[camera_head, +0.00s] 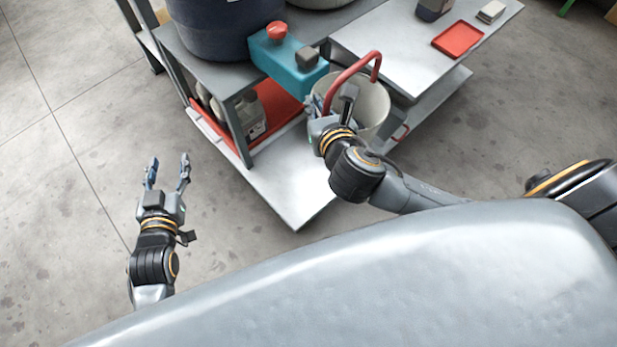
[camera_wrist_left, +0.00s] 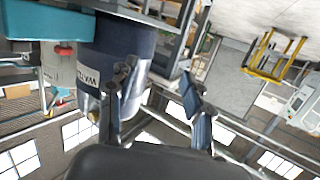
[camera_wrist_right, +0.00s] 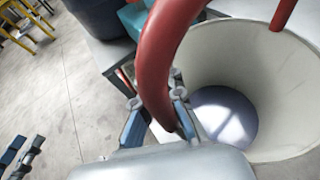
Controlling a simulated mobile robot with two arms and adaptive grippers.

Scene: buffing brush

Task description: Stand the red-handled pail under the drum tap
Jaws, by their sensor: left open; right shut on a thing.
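The pail (camera_head: 371,108) is pale, with a thick red handle (camera_head: 352,70) arching over it. My right gripper (camera_head: 325,112) is shut on the red handle near the pail's left rim. In the right wrist view the handle (camera_wrist_right: 158,60) passes between the fingers, and the pail's inside (camera_wrist_right: 240,80) looks empty. The dark blue drum (camera_head: 215,28) stands on the upper shelf at the back left, and its label shows in the left wrist view (camera_wrist_left: 92,78). I cannot make out its tap. My left gripper (camera_head: 168,165) is open and empty over the floor at left.
A teal box (camera_head: 287,62) with red and grey knobs sits at the shelf edge beside the pail. A red tray (camera_head: 458,38) lies on the bench at right. A red tray (camera_head: 283,106) with a bottle is on the lower shelf (camera_head: 300,200), whose front is bare.

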